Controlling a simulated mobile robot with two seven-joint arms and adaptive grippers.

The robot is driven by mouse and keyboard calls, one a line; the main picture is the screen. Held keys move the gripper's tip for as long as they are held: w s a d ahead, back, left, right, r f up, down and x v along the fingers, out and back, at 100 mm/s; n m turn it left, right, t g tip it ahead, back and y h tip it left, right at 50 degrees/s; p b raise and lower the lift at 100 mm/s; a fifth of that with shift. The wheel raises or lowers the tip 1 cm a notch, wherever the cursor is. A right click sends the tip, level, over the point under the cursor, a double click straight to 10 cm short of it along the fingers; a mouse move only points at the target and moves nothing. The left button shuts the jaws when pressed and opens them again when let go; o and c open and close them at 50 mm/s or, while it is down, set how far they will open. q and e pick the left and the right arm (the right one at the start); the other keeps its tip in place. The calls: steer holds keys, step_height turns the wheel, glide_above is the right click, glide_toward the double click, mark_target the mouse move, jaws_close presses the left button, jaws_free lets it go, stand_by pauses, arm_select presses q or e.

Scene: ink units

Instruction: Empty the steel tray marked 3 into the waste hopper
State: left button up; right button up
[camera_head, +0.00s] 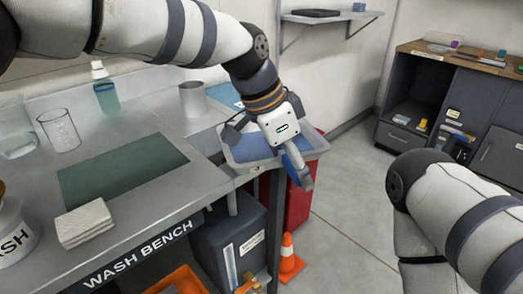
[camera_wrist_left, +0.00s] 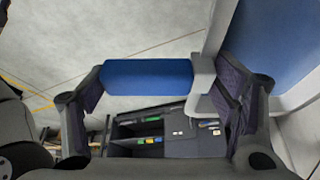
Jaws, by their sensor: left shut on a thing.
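A pale grey tray (camera_head: 246,167) with blue inside is at the bench's far right end, above a red bin (camera_head: 304,203). I cannot tell whether the blue is a lining or contents, and no mark 3 is readable. My left gripper (camera_head: 283,152) is shut on a blue bar (camera_head: 296,168) at the tray's near side. In the left wrist view the blue bar (camera_wrist_left: 148,77) lies between the fingers and joins a pale bracket (camera_wrist_left: 204,75) by the blue area. No hopper label shows, so I cannot tell whether the red bin is the waste hopper. My right gripper is out of view.
The wash bench (camera_head: 140,225) holds a green mat (camera_head: 120,170), white cloths (camera_head: 84,223), a beaker (camera_head: 60,131), a bottle (camera_head: 106,95) and a steel cup (camera_head: 192,101). An orange cone (camera_head: 288,258) stands below. Dark cabinets (camera_head: 470,110) are at right; floor between is clear.

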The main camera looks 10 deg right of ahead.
arm_select(q)
steer(key=shift+r, duration=0.3)
steer(key=w+a+r+n+g+h+b, duration=0.1)
steer(key=a+r+h+b, duration=0.5)
steer(key=a+r+h, duration=0.3)
steer(key=shift+w+r+h, duration=0.15)
steer(key=shift+r+h, duration=1.25)
steer(key=shift+r, duration=0.2)
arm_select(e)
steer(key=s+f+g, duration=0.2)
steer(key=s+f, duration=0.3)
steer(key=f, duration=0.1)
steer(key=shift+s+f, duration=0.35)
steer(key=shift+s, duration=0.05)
arm_select(q)
steer(key=shift+a, duration=0.1)
